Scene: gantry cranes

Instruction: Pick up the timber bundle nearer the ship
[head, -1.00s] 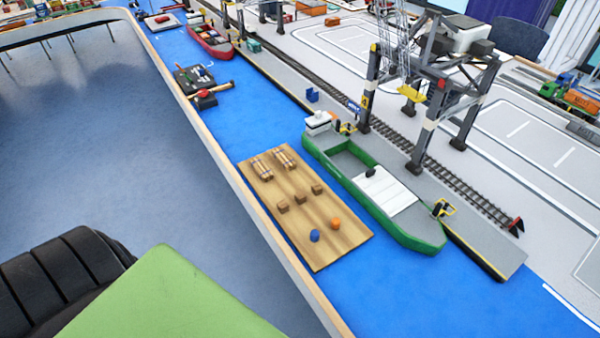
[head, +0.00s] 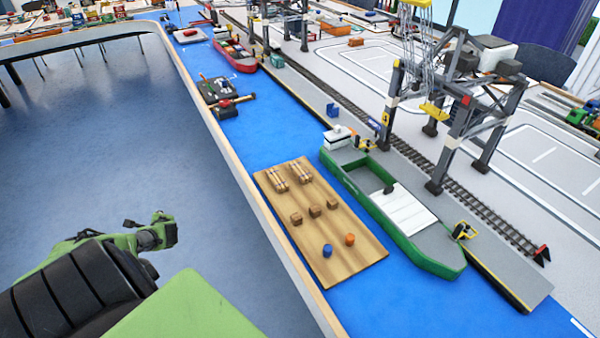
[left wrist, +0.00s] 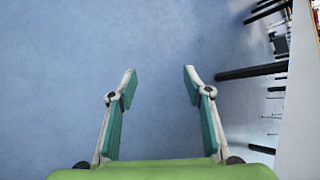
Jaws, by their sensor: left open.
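Two timber bundles lie side by side at the far end of a wooden deck (head: 340,241) floating on the blue water. The bundle nearer the ship (head: 301,176) is the right one; the other bundle (head: 277,178) lies just left of it. The green ship (head: 395,210) is right of the deck. My left gripper (left wrist: 158,75) is open and empty in the left wrist view, over bare floor. In the head view my green left arm shows at the lower left, well apart from the bundles; its fingertips are not clear. My right gripper is not in view.
Several brown blocks (head: 315,211), a blue ball (head: 327,251) and an orange ball (head: 350,240) share the deck. A pale table rim (head: 262,228) runs between my arm and the water. A gantry crane (head: 450,110) stands beyond the ship.

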